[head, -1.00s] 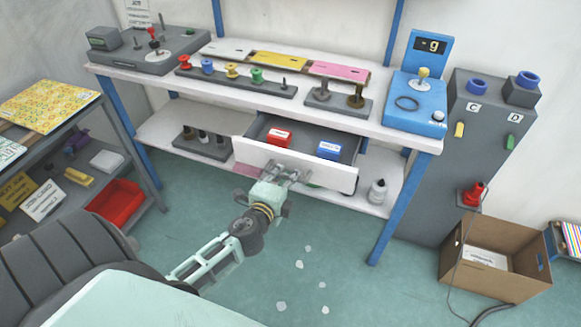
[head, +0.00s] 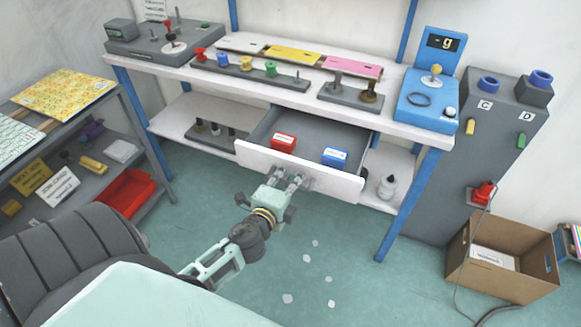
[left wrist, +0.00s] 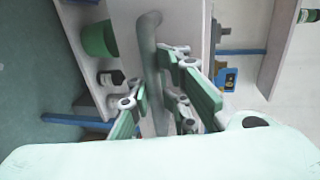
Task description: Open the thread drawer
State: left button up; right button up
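The thread drawer (head: 338,183) hangs under the white workbench top and is pulled well out, showing its grey inside. A red box (head: 284,142) and a blue box (head: 335,157) lie in it. My left gripper (head: 289,180) is at the middle of the white drawer front. In the left wrist view the grey drawer handle (left wrist: 149,45) runs between the fingers of my left gripper (left wrist: 156,85), which close around it from both sides. My right gripper is not in view.
The workbench (head: 395,128) carries thread spools, coloured plates and a blue scale (head: 427,100). A grey cabinet (head: 495,150) and a cardboard box (head: 503,258) stand at right. A shelf (head: 150,160) stands at left. The floor before the drawer is clear except for small pale scraps.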

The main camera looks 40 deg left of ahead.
pick_arm(q)
jog(key=o, duration=0.4)
jog(key=shift+f, duration=0.1)
jog(key=shift+s, duration=0.1)
jog(key=shift+s+d, duration=0.1)
jog(key=shift+s, duration=0.15)
jog(key=v, duration=1.1)
jog(key=shift+s, duration=0.2)
jog(key=s+d+f+n+g+h, duration=0.1)
jog(key=s+d+f+n+g, duration=0.15)
jog(key=f, duration=0.75)
jog(key=s+d+f+n+g, duration=0.1)
jog(key=s+f+n+g, duration=0.15)
jog(key=f, duration=0.75)
jog(key=s+d+f+n+g+h, duration=0.1)
jog(key=s+d+f+g, duration=0.15)
jog(key=f, duration=0.75)
jog(key=s+d+f+n+g, duration=0.1)
jog(key=s+f+n+g, duration=0.1)
jog(key=s+f, duration=0.4)
jog(key=s+d+f+n+g+h, duration=0.1)
jog(key=s+f+n+g, duration=0.1)
jog(key=s+f, duration=0.4)
jog(key=s+d+f+n+g, duration=0.1)
jog(key=s+f+n+g, duration=0.2)
jog(key=s, duration=0.9)
notch_tip(320, 180, down, 3)
jog(key=shift+r+h, duration=0.1)
jog(key=shift+h, duration=0.2)
